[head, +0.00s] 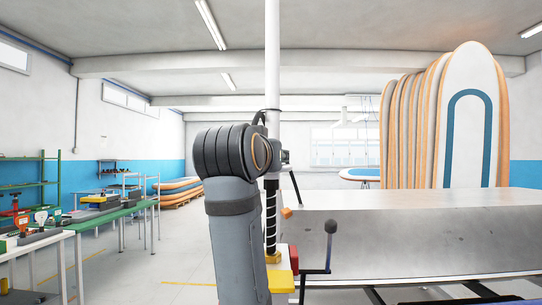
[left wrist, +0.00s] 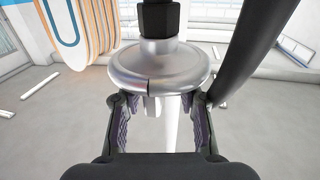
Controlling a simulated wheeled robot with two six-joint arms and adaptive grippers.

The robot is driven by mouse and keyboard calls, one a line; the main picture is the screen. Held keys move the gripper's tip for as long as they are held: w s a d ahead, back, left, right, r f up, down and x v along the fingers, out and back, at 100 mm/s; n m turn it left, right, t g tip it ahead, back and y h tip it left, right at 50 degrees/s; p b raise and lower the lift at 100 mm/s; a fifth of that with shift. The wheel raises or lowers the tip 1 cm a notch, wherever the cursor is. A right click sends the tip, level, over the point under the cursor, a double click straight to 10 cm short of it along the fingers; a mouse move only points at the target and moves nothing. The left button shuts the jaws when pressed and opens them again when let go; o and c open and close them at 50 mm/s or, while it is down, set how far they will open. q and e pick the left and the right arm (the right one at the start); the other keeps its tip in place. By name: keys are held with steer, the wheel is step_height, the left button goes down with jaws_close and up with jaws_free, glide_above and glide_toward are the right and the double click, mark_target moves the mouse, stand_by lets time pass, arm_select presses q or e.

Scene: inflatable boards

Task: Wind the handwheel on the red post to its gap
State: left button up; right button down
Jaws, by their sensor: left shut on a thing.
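In the left wrist view a round silver handwheel (left wrist: 188,66) with a dark hub and spindle fills the top middle. A thin dark line crosses its near rim. My left gripper (left wrist: 154,104) has its two fingers at the left and right of the wheel's underside and is shut on it. A pale lug shows below the rim between the fingers. In the head view my arm rises in the middle and hides the wheel and the gripper. A small red part (head: 293,258) shows just right of the arm; I cannot tell whether it belongs to the red post.
A yellow block (head: 281,281) and a crank lever with a dark knob (head: 331,226) stand right of my arm, before a long metal-sided bench (head: 420,245). Inflatable boards (head: 466,125) stand behind it. Tool tables (head: 36,241) line the left; floor between is clear.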

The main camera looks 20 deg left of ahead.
arm_select(q)
steer(key=m+h, duration=0.1)
steer(key=h+p, duration=0.1)
steer(key=shift+a+r+m+h, duration=0.15)
steer(key=shift+r+m+h, duration=0.05)
steer(key=shift+m+h, duration=0.2)
steer(key=m+h+p, duration=0.1)
steer(key=h, duration=0.1)
steer(key=shift+a+m+h, duration=0.1)
steer(key=shift+m+h, duration=0.2)
steer(key=m+g+h+p, duration=0.1)
steer(key=m+g+h, duration=0.1)
steer(key=h, duration=0.2)
steer(key=m+g+h, duration=0.2)
steer(key=m+h, duration=0.1)
steer(key=shift+h+p, duration=0.4)
steer(key=m+g+h+p, duration=0.1)
steer(key=m+g+h, duration=0.2)
steer(key=shift+r+m+g+p, duration=0.15)
steer(key=shift+m+g+p, duration=0.15)
steer(key=shift+m+g+h+p, duration=0.5)
steer(key=shift+m+g+h, duration=0.25)
steer(key=shift+g, duration=0.35)
steer(key=shift+m+g, duration=0.25)
steer(key=shift+g, duration=0.05)
steer(key=o, duration=1.2)
steer(key=shift+w+f, duration=0.1)
steer(key=shift+f, duration=0.15)
